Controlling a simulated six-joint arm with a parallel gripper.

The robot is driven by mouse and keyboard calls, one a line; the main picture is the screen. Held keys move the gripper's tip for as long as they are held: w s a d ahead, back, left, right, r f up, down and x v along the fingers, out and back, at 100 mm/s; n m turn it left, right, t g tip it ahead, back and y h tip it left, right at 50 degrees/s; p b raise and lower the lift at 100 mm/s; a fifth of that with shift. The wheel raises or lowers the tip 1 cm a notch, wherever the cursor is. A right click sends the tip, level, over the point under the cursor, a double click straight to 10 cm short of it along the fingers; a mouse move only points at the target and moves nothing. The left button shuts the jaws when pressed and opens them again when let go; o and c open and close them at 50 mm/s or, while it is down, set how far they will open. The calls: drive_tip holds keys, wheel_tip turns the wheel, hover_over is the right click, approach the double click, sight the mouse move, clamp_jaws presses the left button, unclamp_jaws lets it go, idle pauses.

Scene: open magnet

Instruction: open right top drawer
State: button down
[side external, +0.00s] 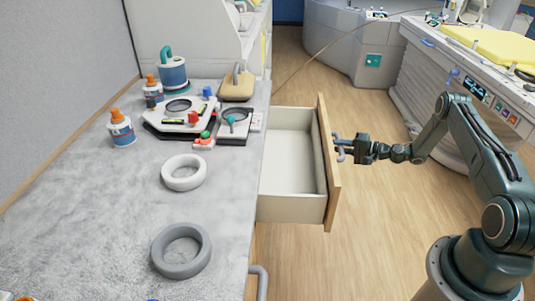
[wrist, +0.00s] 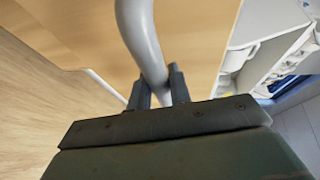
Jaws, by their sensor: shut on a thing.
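The top drawer (side external: 291,207) is pulled out from under the grey counter, and its light inside shows empty in the side view. Its wooden front (side external: 327,160) faces my arm; in the wrist view the front (wrist: 190,30) fills the upper middle. My gripper (side external: 342,147) is at the outer side of this front. In the wrist view my gripper (wrist: 158,90) has its two fingers on either side of the grey bar handle (wrist: 143,35), shut on it. The far end of the handle is out of the wrist view.
The counter (side external: 110,210) holds a white ring (side external: 183,172), a grey ring (side external: 181,250), bottles (side external: 121,128) and a tray of tools (side external: 180,117). Another handle (side external: 260,280) shows below the counter's near edge. Wooden floor (side external: 360,240) lies open between drawer and arm base. A white bed unit (side external: 455,90) stands behind my arm.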

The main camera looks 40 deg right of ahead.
drive_tip(key=s+d, duration=0.5)
drive_tip(key=c, duration=1.3)
unclamp_jaws()
drive_tip(key=shift+r, duration=0.1)
